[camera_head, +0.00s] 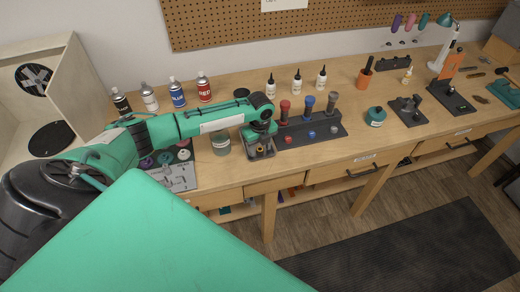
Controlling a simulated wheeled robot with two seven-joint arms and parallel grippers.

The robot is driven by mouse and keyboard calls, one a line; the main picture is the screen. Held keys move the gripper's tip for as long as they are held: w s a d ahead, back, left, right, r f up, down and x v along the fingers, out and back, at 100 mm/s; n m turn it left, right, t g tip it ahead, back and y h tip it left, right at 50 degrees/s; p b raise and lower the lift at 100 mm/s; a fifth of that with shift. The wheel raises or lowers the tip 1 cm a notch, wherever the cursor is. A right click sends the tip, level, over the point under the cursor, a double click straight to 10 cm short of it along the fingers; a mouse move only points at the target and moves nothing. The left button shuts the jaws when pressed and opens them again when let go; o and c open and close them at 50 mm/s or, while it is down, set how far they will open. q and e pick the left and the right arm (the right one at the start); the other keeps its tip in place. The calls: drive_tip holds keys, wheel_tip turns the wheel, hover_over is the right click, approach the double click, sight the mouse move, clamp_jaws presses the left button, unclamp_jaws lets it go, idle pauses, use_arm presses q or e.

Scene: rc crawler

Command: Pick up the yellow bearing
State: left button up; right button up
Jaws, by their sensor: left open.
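My left gripper (260,138) is open and points down over a small dark tray (268,155) near the front edge of the wooden bench. A small yellowish piece (261,147), which looks like the yellow bearing, shows in the tray just below the fingers. The gripper partly hides the tray, and I cannot tell whether the fingers stand around the piece or above it. My right gripper is not in view.
A dark rack (322,135) with red, blue and grey-handled tools stands right of the tray. A glass jar (221,144) stands close on its left. Spray cans (178,92) and small bottles (297,82) stand behind. Bare bench (225,180) lies in front.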

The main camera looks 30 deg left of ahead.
use_arm(q)
drive_tip(key=shift+c, duration=0.4)
drive_tip(key=c, duration=1)
drive_tip(key=shift+r, duration=0.2)
